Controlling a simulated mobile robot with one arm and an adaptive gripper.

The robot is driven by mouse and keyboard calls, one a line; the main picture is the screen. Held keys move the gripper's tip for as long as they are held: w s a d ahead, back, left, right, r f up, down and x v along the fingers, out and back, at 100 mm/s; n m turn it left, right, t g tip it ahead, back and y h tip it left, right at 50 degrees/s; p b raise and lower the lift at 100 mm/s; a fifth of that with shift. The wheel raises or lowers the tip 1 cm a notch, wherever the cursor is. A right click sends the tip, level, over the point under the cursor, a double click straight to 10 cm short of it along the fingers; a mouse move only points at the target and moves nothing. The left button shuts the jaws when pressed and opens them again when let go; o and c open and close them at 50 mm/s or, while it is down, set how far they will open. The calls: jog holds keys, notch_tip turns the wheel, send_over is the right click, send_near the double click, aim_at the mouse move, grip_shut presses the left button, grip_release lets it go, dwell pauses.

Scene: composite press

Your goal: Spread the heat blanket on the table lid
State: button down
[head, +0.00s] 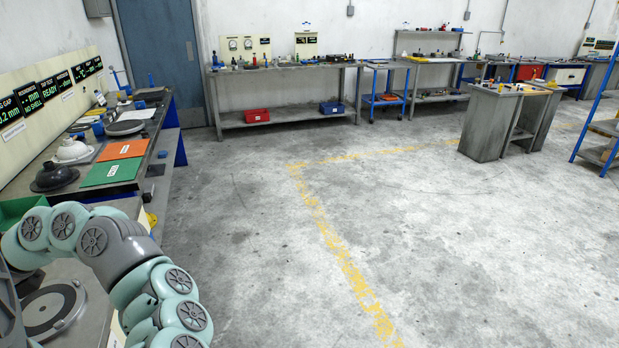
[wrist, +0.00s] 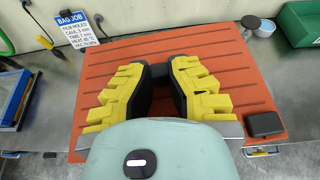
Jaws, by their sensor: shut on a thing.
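The heat blanket, an orange-red sheet with faint ridges (wrist: 240,70), fills the middle of the wrist view. A small black box (wrist: 264,124) sits near its right front corner. My gripper (wrist: 159,74), with stepped yellow fingers, is over the blanket and shut on a dark block at its middle. The blanket looks flat and hides what is under it; I cannot tell whether it touches the surface below. The table lid cannot be made out. In the head view my arm reaches down at the lower left, and my gripper is out of sight.
A "BAG JOB" sign (wrist: 73,30), a blue-framed tray (wrist: 12,98) and a green bin (wrist: 300,24) stand around the blanket. On the left bench are an orange mat (head: 122,149), a green mat (head: 112,171) and a dark dome (head: 54,177). The middle floor (head: 420,240) is clear.

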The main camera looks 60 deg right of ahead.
jog(key=a+f, duration=1.4)
jog(key=a, duration=0.2)
jog(key=shift+w+f+t, duration=0.3)
jog(key=shift+w, duration=0.05)
jog(key=shift+r+m+p, duration=0.1)
jog(key=shift+m+p, duration=0.2)
jog(key=shift+p, duration=0.35)
jog(key=shift+h, duration=0.3)
notch_tip(320, 180, down, 6)
jog(key=b, duration=0.5)
jog(key=shift+s+f+b, duration=0.15)
jog(key=shift+f+b, duration=0.05)
jog(key=shift+b, duration=0.2)
jog(key=shift+f+b, duration=0.65)
jog(key=shift+b, duration=0.25)
jog(key=c, duration=1.1)
grip_release()
jog(key=shift+o, duration=0.2)
jog(key=shift+d, duration=0.1)
